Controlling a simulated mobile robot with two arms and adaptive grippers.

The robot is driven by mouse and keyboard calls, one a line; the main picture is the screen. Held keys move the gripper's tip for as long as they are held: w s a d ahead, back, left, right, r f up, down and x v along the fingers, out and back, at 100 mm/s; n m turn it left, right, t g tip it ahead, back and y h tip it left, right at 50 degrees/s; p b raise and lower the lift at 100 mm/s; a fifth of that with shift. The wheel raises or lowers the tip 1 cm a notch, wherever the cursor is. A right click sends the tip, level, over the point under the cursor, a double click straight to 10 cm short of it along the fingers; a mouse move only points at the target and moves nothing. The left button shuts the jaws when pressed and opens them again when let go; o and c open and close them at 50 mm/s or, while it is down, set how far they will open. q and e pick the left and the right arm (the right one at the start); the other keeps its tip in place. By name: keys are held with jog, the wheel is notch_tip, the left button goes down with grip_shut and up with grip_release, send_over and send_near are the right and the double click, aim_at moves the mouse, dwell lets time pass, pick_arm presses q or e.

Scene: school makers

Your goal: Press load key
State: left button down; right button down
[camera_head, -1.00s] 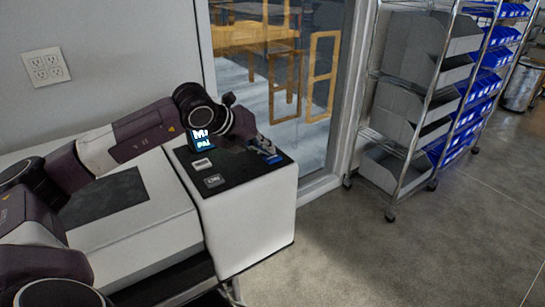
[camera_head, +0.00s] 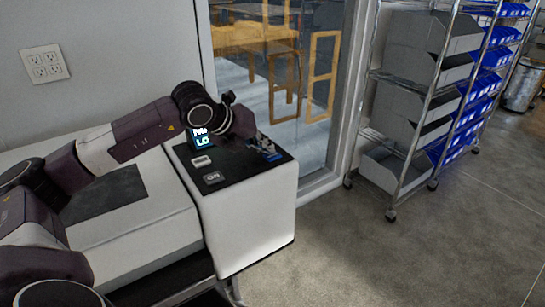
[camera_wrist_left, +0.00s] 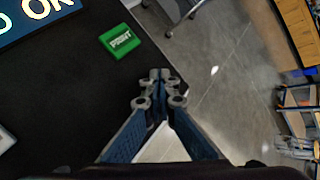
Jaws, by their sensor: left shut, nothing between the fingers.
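The machine's black control panel (camera_head: 240,166) tops a white housing beside the window. Its small lit screen (camera_head: 201,137) shows two lines, the lower starting "LO"; in the left wrist view the screen (camera_wrist_left: 42,12) reads "D OK". A pale key (camera_head: 202,161) and a grey key (camera_head: 213,178) sit on the panel; I cannot read which is the load key. A green key marked PRINT (camera_wrist_left: 121,41) lies ahead of my left gripper. My left gripper (camera_head: 277,156) is shut and empty over the panel's far right part; its blue fingers (camera_wrist_left: 158,82) meet at the tips.
A wire rack (camera_head: 400,150) with grey and blue bins stands to the right. The window (camera_head: 285,85) is right behind the panel. An outlet (camera_head: 45,66) is on the wall. The floor at the front right is clear.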

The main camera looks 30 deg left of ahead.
aim_at(268, 156)
pick_arm(q)
jog(key=shift+f, duration=0.15)
jog(key=shift+r, duration=0.35)
dwell(0.3)
jog(key=shift+r, duration=0.1)
jog(key=shift+r+p, duration=1.85)
jog(key=shift+r, duration=1.1)
jog(key=shift+d, duration=0.15)
